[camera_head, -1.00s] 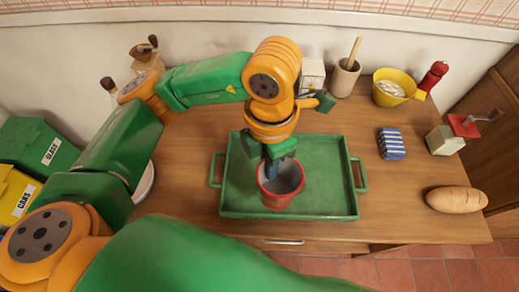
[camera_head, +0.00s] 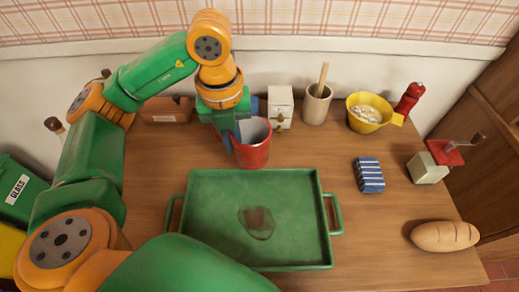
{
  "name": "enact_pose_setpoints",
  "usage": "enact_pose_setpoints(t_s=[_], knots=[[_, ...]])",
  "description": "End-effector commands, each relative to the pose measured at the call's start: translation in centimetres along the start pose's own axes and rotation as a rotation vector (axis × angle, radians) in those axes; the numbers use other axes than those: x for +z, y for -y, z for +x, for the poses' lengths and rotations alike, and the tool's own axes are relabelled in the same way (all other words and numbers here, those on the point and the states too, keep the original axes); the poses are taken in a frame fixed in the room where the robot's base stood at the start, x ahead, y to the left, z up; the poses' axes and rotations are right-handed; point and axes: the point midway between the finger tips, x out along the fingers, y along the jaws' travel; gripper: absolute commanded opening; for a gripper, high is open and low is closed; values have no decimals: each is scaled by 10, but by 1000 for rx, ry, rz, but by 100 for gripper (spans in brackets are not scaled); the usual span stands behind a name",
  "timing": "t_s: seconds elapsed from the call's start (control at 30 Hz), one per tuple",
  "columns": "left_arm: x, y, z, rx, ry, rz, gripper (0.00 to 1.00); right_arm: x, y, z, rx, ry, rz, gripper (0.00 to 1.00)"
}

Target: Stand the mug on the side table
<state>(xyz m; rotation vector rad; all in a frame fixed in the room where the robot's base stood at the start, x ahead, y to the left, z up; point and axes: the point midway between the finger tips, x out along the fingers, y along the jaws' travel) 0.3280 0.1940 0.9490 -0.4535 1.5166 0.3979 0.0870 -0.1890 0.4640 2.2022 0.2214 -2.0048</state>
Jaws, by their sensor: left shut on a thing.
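The red mug (camera_head: 252,152), with a grey inside, is upright in the grip of my left gripper (camera_head: 238,130). The gripper comes from above and behind, and its fingers are shut at the mug's left rim. The mug appears to be held in the air over the back edge of the green tray (camera_head: 205,245). A dark reddish patch, perhaps a shadow or reflection, shows on the tray's bare floor. The tray lies on a wooden table (camera_head: 385,235); I cannot tell whether this is the side table. My right gripper is not in view.
Behind the mug stand a white box with a tap (camera_head: 280,105), a utensil crock (camera_head: 316,104), a yellow bowl (camera_head: 366,115) and a red mill (camera_head: 408,100). A striped cloth (camera_head: 369,175), a grinder (camera_head: 432,163) and bread (camera_head: 444,236) sit at the right. Bins stand at the left.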

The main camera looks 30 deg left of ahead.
Motion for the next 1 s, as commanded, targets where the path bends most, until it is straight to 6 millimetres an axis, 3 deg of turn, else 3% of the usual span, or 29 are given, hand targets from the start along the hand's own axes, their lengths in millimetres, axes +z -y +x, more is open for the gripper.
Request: enact_pose_setpoints(t_s=[0.2, 0.4, 0.7, 1.0], knots=[[59, 8, 29, 4, -5, -1, 0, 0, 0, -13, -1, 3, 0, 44], [90, 12, 70, 2, -3, 4, 0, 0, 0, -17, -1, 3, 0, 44], [101, 11, 110, 4, -2, 7, 0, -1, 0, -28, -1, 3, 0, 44], [101, 11, 117, 2, 0, 7, 0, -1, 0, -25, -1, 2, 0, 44]])
